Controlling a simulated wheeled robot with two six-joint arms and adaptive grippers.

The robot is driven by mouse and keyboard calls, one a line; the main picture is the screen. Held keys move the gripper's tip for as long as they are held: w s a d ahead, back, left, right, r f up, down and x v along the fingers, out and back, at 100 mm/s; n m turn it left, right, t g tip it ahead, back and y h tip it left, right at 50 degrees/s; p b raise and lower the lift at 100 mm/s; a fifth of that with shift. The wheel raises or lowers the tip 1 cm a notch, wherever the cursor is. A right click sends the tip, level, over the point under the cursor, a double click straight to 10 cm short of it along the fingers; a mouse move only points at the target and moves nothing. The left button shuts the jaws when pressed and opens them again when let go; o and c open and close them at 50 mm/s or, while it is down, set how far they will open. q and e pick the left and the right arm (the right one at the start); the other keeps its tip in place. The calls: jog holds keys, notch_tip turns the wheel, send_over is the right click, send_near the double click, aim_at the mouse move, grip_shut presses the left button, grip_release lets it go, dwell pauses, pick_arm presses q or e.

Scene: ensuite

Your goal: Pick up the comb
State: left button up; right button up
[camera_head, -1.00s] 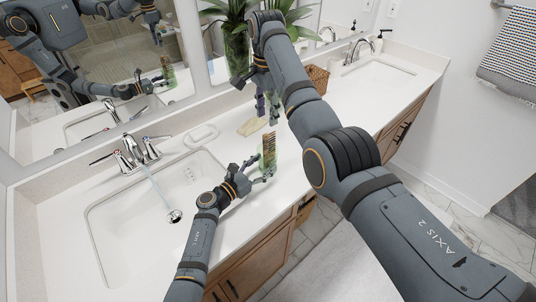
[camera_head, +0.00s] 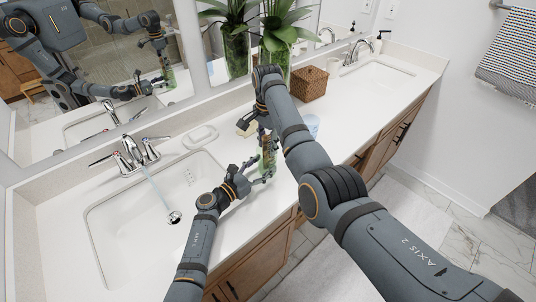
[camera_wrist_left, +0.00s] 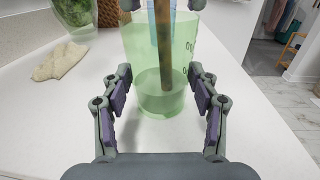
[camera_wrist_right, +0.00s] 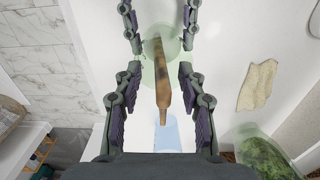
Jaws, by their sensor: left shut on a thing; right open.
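The brown comb (camera_wrist_right: 162,85) stands upright in a clear green cup (camera_wrist_left: 135,45); it also shows in the left wrist view (camera_wrist_left: 163,50) and, small, in the head view (camera_head: 269,150). My left gripper (camera_wrist_left: 160,85) is shut on the cup from the side, low over the counter. My right gripper (camera_wrist_right: 157,75) points down from above. Its fingers are open on either side of the comb's upper part, with visible gaps. In the head view my right arm and fingers partly hide the comb and cup.
A pale blue cup (camera_head: 312,125) stands behind my right arm. A beige cloth (camera_wrist_left: 62,60), a plant vase (camera_head: 236,52) and a wicker basket (camera_head: 309,84) are along the back. A sink (camera_head: 130,215) lies left. The counter front is clear.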

jog(key=shift+f, duration=0.25)
grip_shut()
jog(key=shift+r, duration=0.1)
jog(key=shift+r, duration=4.9)
pick_arm(q)
jog(key=o, duration=1.3)
jog(key=shift+o, duration=0.2)
